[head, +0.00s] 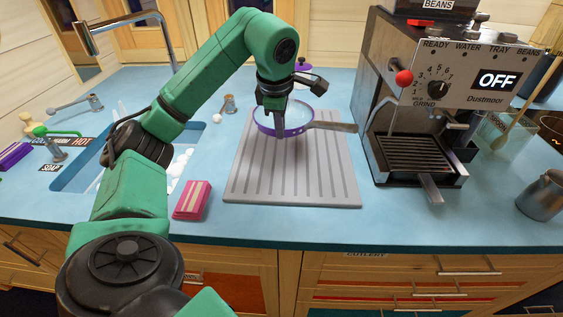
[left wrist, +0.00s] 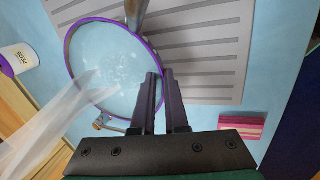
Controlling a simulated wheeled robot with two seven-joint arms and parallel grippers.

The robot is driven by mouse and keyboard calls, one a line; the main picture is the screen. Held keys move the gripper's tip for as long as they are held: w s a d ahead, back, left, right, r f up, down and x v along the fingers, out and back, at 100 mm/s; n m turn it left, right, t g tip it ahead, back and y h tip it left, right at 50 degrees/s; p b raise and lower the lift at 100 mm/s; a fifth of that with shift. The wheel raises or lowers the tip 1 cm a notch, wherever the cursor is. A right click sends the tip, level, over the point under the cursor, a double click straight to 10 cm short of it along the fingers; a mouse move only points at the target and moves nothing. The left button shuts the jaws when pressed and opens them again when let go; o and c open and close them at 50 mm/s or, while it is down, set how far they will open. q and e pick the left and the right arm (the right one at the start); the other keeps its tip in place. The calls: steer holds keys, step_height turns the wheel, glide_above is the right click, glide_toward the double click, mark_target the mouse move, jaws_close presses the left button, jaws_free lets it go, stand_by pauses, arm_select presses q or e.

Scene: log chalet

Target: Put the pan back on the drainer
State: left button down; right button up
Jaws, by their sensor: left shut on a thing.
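The pan (head: 298,117) has a purple rim, a pale inside and a long grey handle pointing right in the head view. It is over the back part of the grey ribbed drainer (head: 290,180); I cannot tell whether it touches it. My left gripper (head: 278,133) comes down from above and is shut on the pan's near rim. In the left wrist view the fingers (left wrist: 164,98) meet at the rim of the pan (left wrist: 105,65), with the ribbed drainer (left wrist: 215,75) beside and partly beneath it. My right gripper is not in view.
A coffee machine (head: 440,95) stands right of the drainer, close to the pan's handle. The sink (head: 88,180) is at the left. A pink sponge (head: 191,200) lies by the drainer's front left. The drainer's front part is clear.

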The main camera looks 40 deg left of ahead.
arm_select(q)
step_height(320, 180, down, 8)
steer(key=shift+f, duration=0.25)
steer(key=c, duration=0.9)
jaws_free()
steer(key=shift+c, duration=0.2)
steer(key=p+v, duration=0.1)
steer(key=v, duration=1.1)
steer(key=shift+s, duration=0.1)
